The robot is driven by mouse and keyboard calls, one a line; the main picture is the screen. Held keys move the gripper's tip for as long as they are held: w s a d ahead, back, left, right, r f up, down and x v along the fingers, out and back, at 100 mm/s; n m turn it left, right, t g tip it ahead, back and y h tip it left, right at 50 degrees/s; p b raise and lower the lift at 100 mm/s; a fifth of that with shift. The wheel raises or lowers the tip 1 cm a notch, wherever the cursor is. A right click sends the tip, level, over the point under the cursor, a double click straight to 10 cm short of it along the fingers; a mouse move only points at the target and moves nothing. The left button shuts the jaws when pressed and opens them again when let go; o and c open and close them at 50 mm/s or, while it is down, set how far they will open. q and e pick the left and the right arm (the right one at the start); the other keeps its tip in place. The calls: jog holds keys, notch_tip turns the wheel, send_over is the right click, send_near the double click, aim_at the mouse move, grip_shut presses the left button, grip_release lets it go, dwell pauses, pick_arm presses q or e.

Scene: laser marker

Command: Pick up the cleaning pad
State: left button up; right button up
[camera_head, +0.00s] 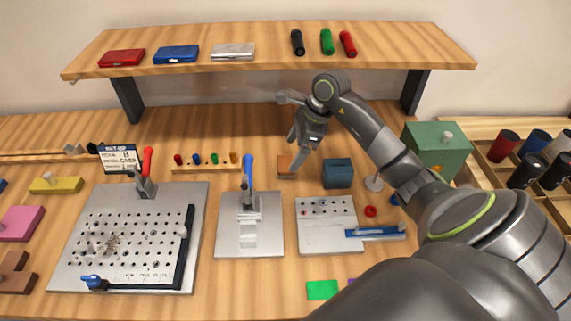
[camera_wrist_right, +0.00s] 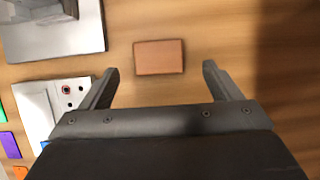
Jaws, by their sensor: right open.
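The cleaning pad appears to be the small orange-brown block (camera_head: 285,165) lying flat on the wooden table behind the middle plate. In the right wrist view it is a brown rectangle (camera_wrist_right: 159,56), centred between the fingertips and just beyond them. My right gripper (camera_head: 290,136) is open and empty, above and near the pad in the head view. In the wrist view both fingers of the gripper (camera_wrist_right: 160,69) stand apart, wider than the pad, touching nothing. My left gripper is not in view.
A dark teal box (camera_head: 337,173) stands right of the pad. A plate with a blue-handled clamp (camera_head: 249,225) lies in front, and a row of coloured pegs (camera_head: 207,160) is to the left. A shelf (camera_head: 250,62) spans overhead behind. A green box (camera_head: 436,148) stands at right.

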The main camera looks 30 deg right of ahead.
aim_at(286, 163)
jog(key=p+x, duration=0.1)
jog(key=x, duration=0.2)
jog(key=shift+a+f, duration=0.3)
jog(key=shift+f, duration=0.35)
jog(key=shift+c, duration=0.8)
jog(key=c, duration=0.9)
notch_tip(286, 163, up, 10)
jog(key=shift+b, duration=0.95)
jog(key=shift+o, duration=1.1)
jog(key=shift+c, duration=0.8)
